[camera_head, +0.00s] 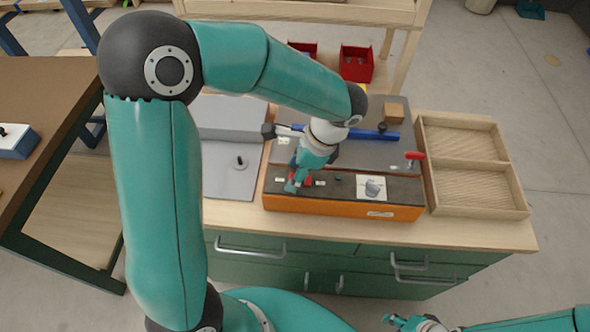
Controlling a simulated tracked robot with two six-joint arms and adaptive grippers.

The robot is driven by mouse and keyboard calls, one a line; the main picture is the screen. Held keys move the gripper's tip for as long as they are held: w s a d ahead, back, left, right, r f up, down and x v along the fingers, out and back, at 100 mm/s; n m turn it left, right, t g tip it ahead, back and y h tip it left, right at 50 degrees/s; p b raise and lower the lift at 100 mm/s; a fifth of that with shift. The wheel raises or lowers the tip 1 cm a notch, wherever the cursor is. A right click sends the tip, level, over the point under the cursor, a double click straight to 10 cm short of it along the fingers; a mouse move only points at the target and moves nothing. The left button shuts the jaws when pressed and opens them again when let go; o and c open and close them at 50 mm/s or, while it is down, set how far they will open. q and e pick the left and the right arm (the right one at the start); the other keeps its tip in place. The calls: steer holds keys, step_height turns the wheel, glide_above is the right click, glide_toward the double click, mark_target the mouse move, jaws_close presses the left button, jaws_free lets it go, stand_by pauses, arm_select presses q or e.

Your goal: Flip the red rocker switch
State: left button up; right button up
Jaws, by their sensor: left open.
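An orange-sided box (345,207) with a dark grey top stands on the wooden bench top. A small red part (302,178), which looks like the red rocker switch, shows on the box's front strip, left of a white square plate with a round grey knob (372,188). My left gripper (296,182) is open and points down right at the red part, covering some of it. I cannot tell whether it touches. My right gripper (405,322) shows small at the bottom edge, away from the box; its jaw state is unclear.
A blue bar (372,134) and a red-handled part (415,156) sit on the box. A wooden tray (480,203) stands to the right, a grey case (230,183) to the left. Red bins (356,65) stand behind. The bench's front edge is clear.

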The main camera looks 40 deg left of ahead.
arm_select(q)
steer(key=v, duration=1.2)
steer(key=shift+a+f, duration=0.1)
